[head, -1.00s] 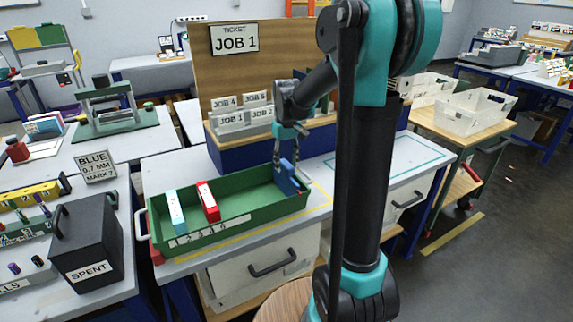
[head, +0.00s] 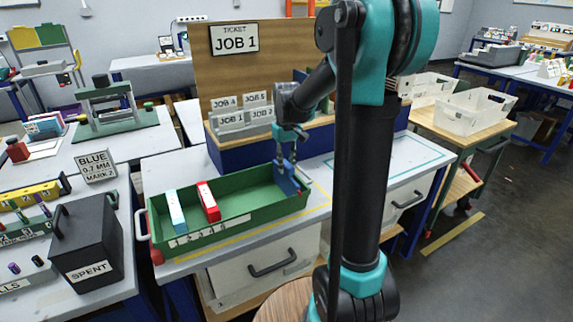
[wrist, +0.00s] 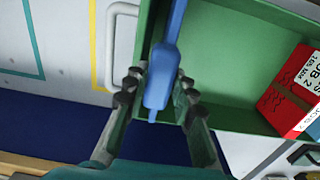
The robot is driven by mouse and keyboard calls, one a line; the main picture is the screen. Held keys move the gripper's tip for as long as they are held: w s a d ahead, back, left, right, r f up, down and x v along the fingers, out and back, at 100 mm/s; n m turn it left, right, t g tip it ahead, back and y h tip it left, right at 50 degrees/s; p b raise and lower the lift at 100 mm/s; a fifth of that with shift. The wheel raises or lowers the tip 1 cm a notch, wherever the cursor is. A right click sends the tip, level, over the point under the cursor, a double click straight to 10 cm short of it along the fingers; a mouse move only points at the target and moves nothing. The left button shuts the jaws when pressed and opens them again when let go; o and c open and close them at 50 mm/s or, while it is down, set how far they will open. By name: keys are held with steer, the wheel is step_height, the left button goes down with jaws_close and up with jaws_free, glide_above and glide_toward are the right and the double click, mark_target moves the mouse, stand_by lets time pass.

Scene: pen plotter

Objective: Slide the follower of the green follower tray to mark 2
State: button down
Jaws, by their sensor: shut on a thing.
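The green follower tray (head: 240,221) stands on the grey bench, with a row of number marks on a white strip (head: 207,231) at its front left. The blue follower (head: 286,180) is at the tray's right end, well to the right of the marks. It also shows in the wrist view (wrist: 160,80) as a blue plate with a thick grip. My gripper (head: 285,160) is over the follower, its two fingers on either side of the grip, shut on it; the wrist view also shows the fingers (wrist: 155,100). A pale blue block (head: 176,212) and a red block (head: 208,202) stand in the tray's left half.
The tray floor between the red block and the follower is clear. A blue rack with job cards (head: 240,118) and a wooden board stand behind the tray. A black SPENT box (head: 88,245) is on the left bench.

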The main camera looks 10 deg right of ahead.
steer(key=s+a, duration=0.3)
steer(key=a, duration=0.7)
steer(key=s+a, duration=0.4)
steer(key=a, duration=0.7)
steer(key=shift+a, duration=0.15)
steer(key=c, duration=1.2)
jaws_free()
step_height(320, 180, up, 12)
steer(key=shift+c, duration=0.6)
